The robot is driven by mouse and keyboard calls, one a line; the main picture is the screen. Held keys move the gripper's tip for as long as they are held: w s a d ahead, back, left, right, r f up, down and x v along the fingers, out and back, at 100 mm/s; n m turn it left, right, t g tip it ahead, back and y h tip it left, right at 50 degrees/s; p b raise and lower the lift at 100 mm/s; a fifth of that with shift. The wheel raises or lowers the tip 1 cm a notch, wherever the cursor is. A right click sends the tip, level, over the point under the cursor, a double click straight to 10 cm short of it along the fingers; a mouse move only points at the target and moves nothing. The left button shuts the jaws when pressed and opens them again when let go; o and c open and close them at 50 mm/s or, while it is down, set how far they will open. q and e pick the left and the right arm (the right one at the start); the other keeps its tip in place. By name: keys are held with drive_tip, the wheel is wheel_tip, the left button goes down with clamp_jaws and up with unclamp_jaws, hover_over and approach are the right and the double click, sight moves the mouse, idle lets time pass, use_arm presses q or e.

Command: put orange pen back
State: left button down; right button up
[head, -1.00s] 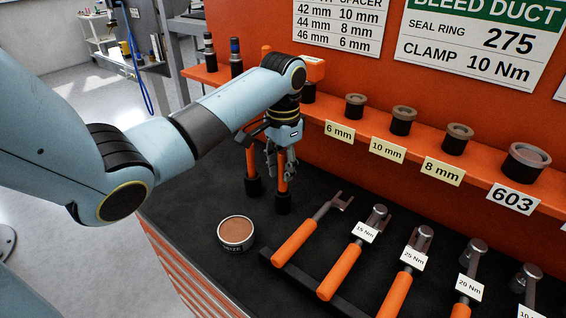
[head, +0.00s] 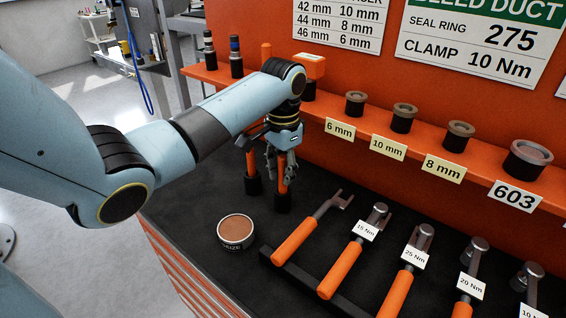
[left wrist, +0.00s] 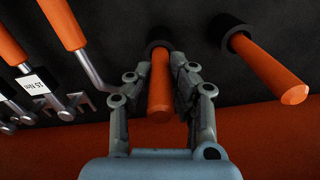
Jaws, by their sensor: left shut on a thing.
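The orange pen (head: 282,180) stands upright with its lower end in a black round holder (head: 283,203) on the dark bench top. My left gripper (head: 281,168) points down from above and is shut on this pen. In the left wrist view the pen (left wrist: 160,88) lies between the two fingers (left wrist: 157,90), with its black holder (left wrist: 159,47) at its far end. A second orange rod (head: 251,162) stands in its own black holder beside it, and it also shows in the left wrist view (left wrist: 268,68). My right gripper is not in view.
A round tin (head: 236,231) stands on the bench in front. Several orange-handled wrenches (head: 295,241) lie in a rack to the right. An orange shelf (head: 375,130) with ring parts and size labels runs behind. Bare bench (head: 215,195) lies to the left.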

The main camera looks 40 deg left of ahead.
use_arm(q)
drive_tip(key=shift+f+b, duration=0.5)
drive_tip(key=shift+f, duration=0.8)
idle(0.5)
drive_tip(key=c, duration=1.1)
unclamp_jaws()
drive_tip(key=shift+r, duration=0.1)
wheel_tip(320, 180, up, 12)
drive_tip(key=shift+f, duration=0.1)
